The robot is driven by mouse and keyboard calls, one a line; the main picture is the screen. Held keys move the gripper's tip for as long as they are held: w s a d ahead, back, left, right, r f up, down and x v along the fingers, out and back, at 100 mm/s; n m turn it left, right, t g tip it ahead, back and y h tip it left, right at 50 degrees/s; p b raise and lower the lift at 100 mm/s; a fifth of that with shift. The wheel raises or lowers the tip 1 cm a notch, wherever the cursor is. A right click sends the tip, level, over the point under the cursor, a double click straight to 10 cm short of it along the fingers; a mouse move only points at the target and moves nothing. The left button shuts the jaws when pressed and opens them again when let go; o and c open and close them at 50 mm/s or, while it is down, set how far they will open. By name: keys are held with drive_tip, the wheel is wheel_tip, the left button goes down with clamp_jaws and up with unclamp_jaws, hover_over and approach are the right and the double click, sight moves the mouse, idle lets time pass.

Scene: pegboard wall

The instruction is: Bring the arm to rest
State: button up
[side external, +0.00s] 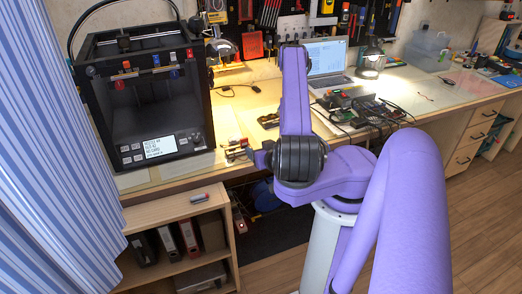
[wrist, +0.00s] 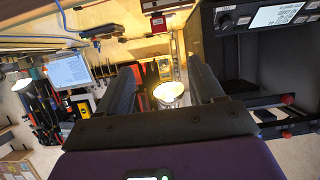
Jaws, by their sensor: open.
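My gripper (wrist: 165,78) shows in the wrist view with its two dark fingers spread apart. Nothing is held between them. A lit lamp (wrist: 170,93) shows through the gap, in the background. In the side external view my purple arm stands in front of the workbench, with one link upright. My gripper's fingers cannot be made out clearly there.
A black 3D printer (side external: 145,95) stands on the workbench (side external: 455,95) at left. A laptop (side external: 327,62), a desk lamp (side external: 372,62) and electronics (side external: 375,112) are farther right. An open shelf (side external: 180,208) is below. A striped curtain (side external: 50,160) hangs at far left.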

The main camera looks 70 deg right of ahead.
idle(0.4)
drive_tip(key=w+a+r+n+y, duration=0.1)
drive_tip(key=w+a+n+y, duration=0.2)
drive_tip(key=w, duration=0.5)
drive_tip(key=w+a+n+y, duration=0.3)
drive_tip(key=w+n+y, duration=0.1)
drive_tip(key=w, duration=0.3)
drive_tip(key=w+a+r+n+g+y, duration=0.3)
drive_tip(key=a+r+n, duration=0.25)
drive_tip(key=a, duration=0.55)
drive_tip(key=s+a+r+n+g, duration=0.2)
drive_tip(key=s+a+r+n, duration=0.1)
drive_tip(key=s+a, duration=0.2)
drive_tip(key=s+r+n+g, duration=0.2)
drive_tip(key=s+r+n, duration=0.1)
drive_tip(key=s, duration=0.9)
drive_tip(key=s+r+n+g, duration=0.2)
drive_tip(key=s+r, duration=0.4)
drive_tip(key=s, duration=0.6)
drive_tip(key=shift+s+a+n+g, duration=0.2)
drive_tip(key=shift+s+n+g, duration=0.1)
drive_tip(key=shift+n, duration=0.15)
